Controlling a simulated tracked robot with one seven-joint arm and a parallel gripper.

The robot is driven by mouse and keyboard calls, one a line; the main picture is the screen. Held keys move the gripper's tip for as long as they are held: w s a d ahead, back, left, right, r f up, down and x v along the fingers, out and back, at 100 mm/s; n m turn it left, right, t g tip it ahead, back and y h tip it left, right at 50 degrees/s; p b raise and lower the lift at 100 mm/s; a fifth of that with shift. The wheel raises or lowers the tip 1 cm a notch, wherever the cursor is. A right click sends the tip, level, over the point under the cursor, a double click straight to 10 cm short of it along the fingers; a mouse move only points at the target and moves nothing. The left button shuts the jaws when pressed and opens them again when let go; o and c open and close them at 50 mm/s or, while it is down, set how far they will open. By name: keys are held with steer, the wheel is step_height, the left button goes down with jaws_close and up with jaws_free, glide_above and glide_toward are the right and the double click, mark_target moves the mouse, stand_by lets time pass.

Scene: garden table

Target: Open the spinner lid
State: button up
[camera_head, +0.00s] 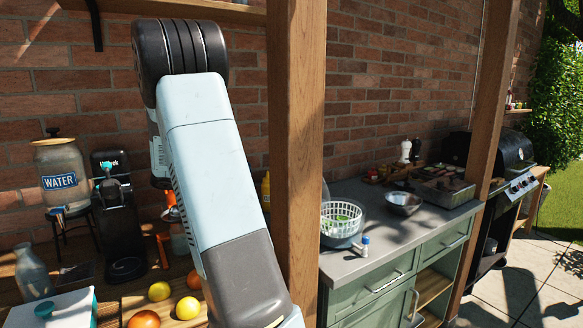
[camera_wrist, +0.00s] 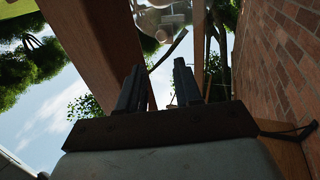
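The salad spinner is on the grey counter to the right of the wooden post in the head view, with a white slatted basket (camera_head: 341,217) in a clear bowl and green leaves inside. Its lid is not clearly seen; a clear curved edge (camera_head: 325,194) shows beside the post, partly hidden by it, and I cannot tell what it belongs to. My gripper's two dark fingers (camera_wrist: 158,88) stand apart with nothing between them in the wrist view. A clear rounded object (camera_wrist: 163,20) shows beyond them at the top. I cannot make out the gripper in the head view.
A thick wooden post (camera_head: 296,150) stands between my arm and the spinner. A small white-and-blue bottle (camera_head: 365,245) and a metal bowl (camera_head: 403,203) are near the spinner. Lemons (camera_head: 187,308), a water dispenser (camera_head: 62,178) and a white-and-teal box (camera_head: 52,310) crowd the left table.

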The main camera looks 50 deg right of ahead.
steer(key=x, duration=1.3)
steer(key=shift+s+d, duration=0.2)
steer(key=shift+d, duration=0.1)
steer(key=shift+c, duration=0.3)
jaws_close()
